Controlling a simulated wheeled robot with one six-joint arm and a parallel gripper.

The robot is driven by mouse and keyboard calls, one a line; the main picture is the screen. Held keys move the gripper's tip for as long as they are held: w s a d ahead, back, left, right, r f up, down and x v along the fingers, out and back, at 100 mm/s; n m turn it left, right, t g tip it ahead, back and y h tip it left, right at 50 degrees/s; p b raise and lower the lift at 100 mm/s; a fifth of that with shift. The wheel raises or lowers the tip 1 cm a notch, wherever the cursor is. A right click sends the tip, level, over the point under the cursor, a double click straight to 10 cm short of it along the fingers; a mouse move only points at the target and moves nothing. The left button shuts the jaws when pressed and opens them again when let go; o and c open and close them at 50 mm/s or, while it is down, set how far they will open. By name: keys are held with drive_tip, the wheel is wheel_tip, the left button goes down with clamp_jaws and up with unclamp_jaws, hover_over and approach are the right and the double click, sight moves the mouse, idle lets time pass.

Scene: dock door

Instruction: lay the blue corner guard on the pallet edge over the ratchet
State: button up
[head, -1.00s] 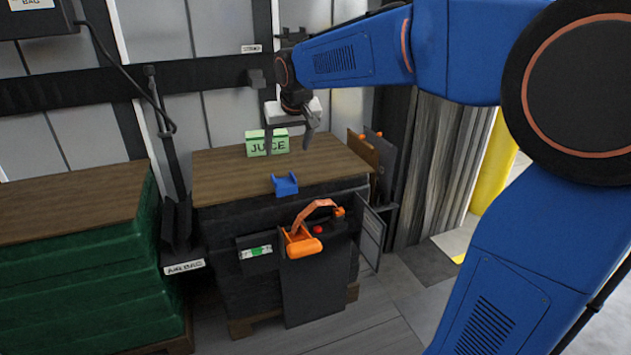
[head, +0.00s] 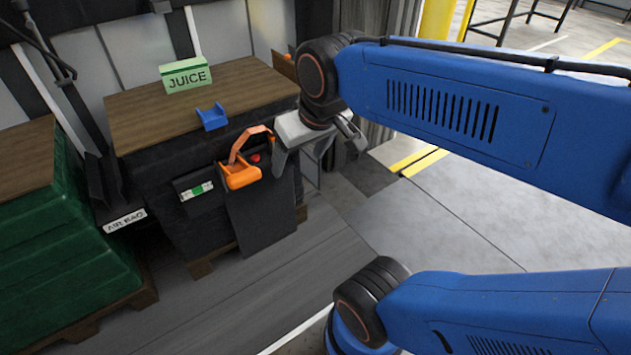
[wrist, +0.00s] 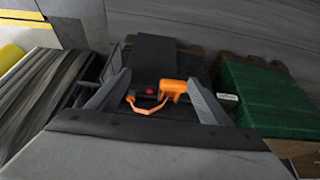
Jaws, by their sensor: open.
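The blue corner guard (head: 212,117) sits on the front top edge of the dark-wrapped pallet load (head: 150,150), above and slightly left of the orange ratchet (head: 240,176). The ratchet is on the front face, with an orange strap or handle rising to the right. My gripper (head: 320,152) is open and empty, at the right front of the load, apart from the guard. In the wrist view, the ratchet (wrist: 172,88) shows between the spread fingers of my gripper (wrist: 158,78), farther off. The guard cannot be made out there.
A green JUICE box (head: 187,76) stands on the wooden top behind the guard. A green crate stack (head: 60,245) stands at left, with an AIR BAG label (head: 125,221) beside it. A small green-marked level (head: 197,190) is left of the ratchet. Floor in front is clear.

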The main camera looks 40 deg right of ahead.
drive_tip(key=s+f, duration=0.3)
drive_tip(key=s, duration=0.2)
drive_tip(key=shift+d+f, duration=0.15)
drive_tip(key=shift+f, duration=0.15)
